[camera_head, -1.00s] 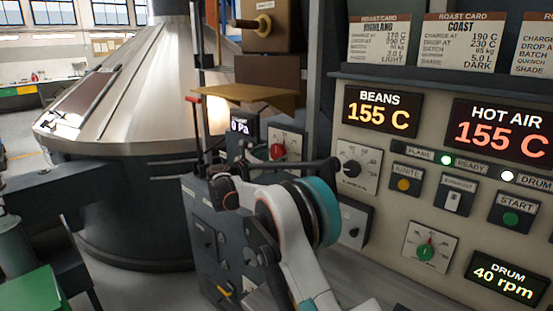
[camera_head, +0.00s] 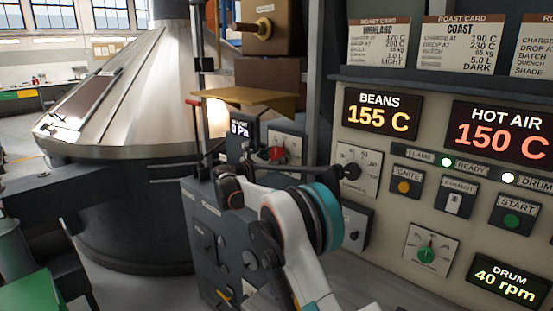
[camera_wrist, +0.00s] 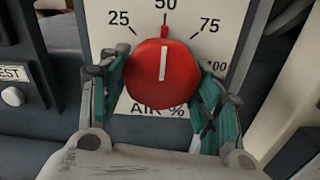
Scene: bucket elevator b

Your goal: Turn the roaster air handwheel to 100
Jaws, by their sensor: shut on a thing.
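The red air handwheel (camera_wrist: 178,62) fills the middle of the wrist view, with a white pointer line on its face. The line points up, about at the 50 mark. Its pale scale plate (camera_wrist: 225,30) reads 25, 50, 75 and 100, with AIR % below. My gripper (camera_wrist: 162,88) has a teal finger on each side of the handwheel and is shut on it. In the head view the red handwheel (camera_head: 277,153) shows small behind my arm, and my fingers there are hard to make out.
A TEST button (camera_wrist: 12,92) is left of the dial. In the head view, the control panel (camera_head: 385,230) on the right carries several switches. The hot air display (camera_head: 500,132) reads 150 C and the beans display (camera_head: 382,112) 155 C. A large metal vessel (camera_head: 130,90) stands left.

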